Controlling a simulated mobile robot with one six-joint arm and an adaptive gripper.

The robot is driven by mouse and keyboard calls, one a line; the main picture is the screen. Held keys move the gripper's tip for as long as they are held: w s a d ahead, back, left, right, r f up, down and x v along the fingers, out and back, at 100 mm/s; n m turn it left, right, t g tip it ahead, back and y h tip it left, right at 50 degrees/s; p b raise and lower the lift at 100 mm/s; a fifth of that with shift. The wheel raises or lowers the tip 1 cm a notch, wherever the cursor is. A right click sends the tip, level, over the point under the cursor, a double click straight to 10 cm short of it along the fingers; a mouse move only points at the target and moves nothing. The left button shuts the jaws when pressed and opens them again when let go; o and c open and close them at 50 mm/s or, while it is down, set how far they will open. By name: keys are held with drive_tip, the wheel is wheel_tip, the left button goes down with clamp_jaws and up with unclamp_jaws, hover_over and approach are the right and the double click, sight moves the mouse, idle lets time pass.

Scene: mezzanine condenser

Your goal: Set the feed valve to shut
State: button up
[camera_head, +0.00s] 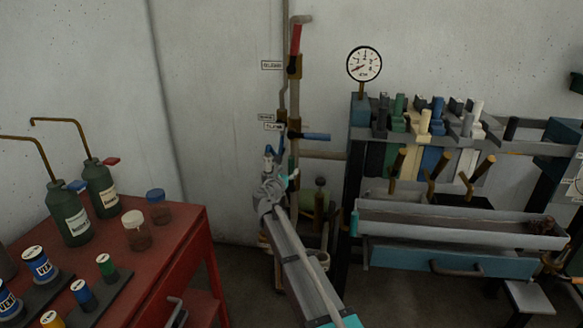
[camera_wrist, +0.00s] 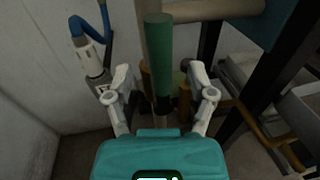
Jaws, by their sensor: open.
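A wall pipe at the left of centre in the head view carries several lever valves. The upper one has a red lever (camera_head: 296,38) pointing up. A lower one has a blue lever (camera_head: 316,136) pointing right, level. A green lever (camera_wrist: 159,60) stands upright in the wrist view, between my gripper's fingers. The labels are too small to read surely, so I cannot tell which lever is the feed valve's. My gripper (camera_wrist: 161,84) is open, one finger on each side of the green lever with gaps. In the head view my arm hides much of the pipe's lower part.
A red bench (camera_head: 185,225) with bottles and jars stands at left. A pressure gauge (camera_head: 364,64) rises above a rack at right, with a long grey trough (camera_head: 450,218) below. A blue hose (camera_wrist: 82,28) runs left of the fingers.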

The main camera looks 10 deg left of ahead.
sight(290, 168)
drive_tip(key=shift+x, duration=1.95)
drive_tip(key=shift+c, duration=0.2)
clamp_jaws()
